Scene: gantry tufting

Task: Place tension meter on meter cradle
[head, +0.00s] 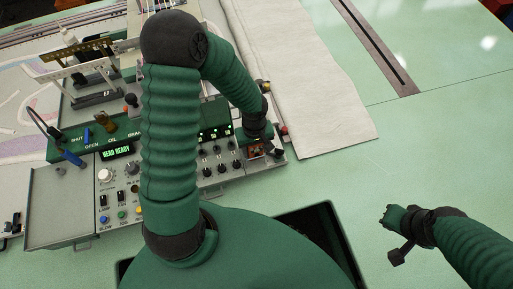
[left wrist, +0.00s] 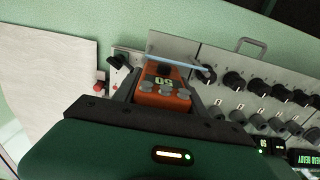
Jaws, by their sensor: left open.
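The tension meter, an orange block (left wrist: 165,82) with a dark display and several grey round studs, sits between the fingers of my left gripper (left wrist: 163,100) in the left wrist view. That gripper is open, with a finger on each side of the meter. In the head view my left gripper (head: 262,140) is over the right end of the control panel, and a small part of the orange meter (head: 255,151) shows below it. The meter cradle cannot be made out clearly around the meter. My right gripper (head: 393,236) is above the bare green table, away from the panel.
The control panel (head: 112,188) with knobs, buttons and a lit display stands at left. A pale blue rod (left wrist: 180,64) lies just beyond the meter. A folded white cloth (head: 305,90) lies right of the panel. The green table (head: 430,140) is clear at right.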

